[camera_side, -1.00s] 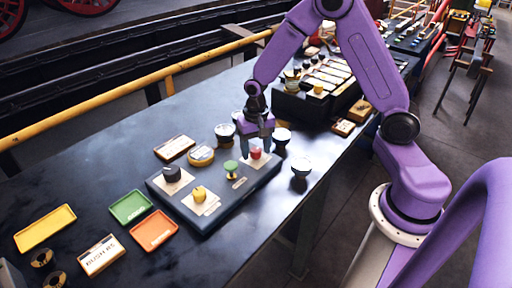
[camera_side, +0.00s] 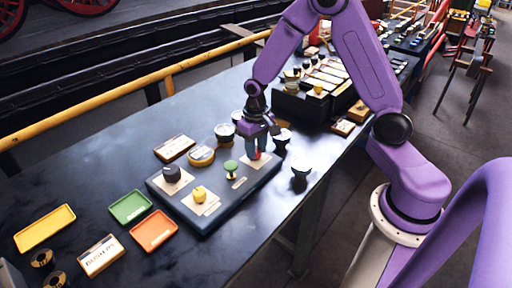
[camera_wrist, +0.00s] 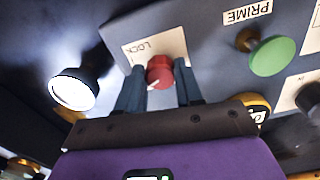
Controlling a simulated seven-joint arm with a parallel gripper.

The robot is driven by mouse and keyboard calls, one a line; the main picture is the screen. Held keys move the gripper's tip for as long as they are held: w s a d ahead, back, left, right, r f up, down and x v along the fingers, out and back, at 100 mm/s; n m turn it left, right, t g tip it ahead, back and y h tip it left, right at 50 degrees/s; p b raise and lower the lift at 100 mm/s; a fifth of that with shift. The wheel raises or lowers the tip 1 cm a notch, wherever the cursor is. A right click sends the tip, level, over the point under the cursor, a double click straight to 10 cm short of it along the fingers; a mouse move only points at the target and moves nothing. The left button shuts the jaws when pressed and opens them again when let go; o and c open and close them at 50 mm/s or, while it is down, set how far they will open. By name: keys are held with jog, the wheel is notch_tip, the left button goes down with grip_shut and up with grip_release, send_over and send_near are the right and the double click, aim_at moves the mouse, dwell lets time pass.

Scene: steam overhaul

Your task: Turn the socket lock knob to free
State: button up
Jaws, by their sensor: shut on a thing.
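The red lock knob (camera_wrist: 159,70) sits on a white plate marked LOCK (camera_wrist: 136,50) on the dark control panel. A short white mark shows on the knob's lower left edge in the wrist view. My gripper (camera_wrist: 160,80) is shut on the knob, with one dark finger on each side. In the side view my gripper (camera_side: 258,148) points down at the panel's far right corner. There the fingers hide most of the red knob (camera_side: 258,155). Any FREE marking cannot be read.
The panel (camera_side: 232,207) also carries a green knob (camera_side: 231,167), a yellow knob (camera_side: 199,193) and a black knob (camera_side: 172,172). Coloured trays (camera_side: 154,230) lie at the left.

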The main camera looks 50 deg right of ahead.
jog(key=n, duration=0.3)
jog(key=shift+n, duration=0.4)
jog(key=n, duration=0.3)
jog(key=shift+n, duration=0.3)
jog(key=n, duration=0.6)
jog(key=shift+w+n, duration=0.1)
jog(key=shift+n, duration=0.2)
jog(key=o, duration=1)
jog(key=shift+o, duration=0.2)
jog(key=shift+d, duration=0.1)
notch_tip(320, 180, up, 18)
jog(key=shift+f, duration=0.25)
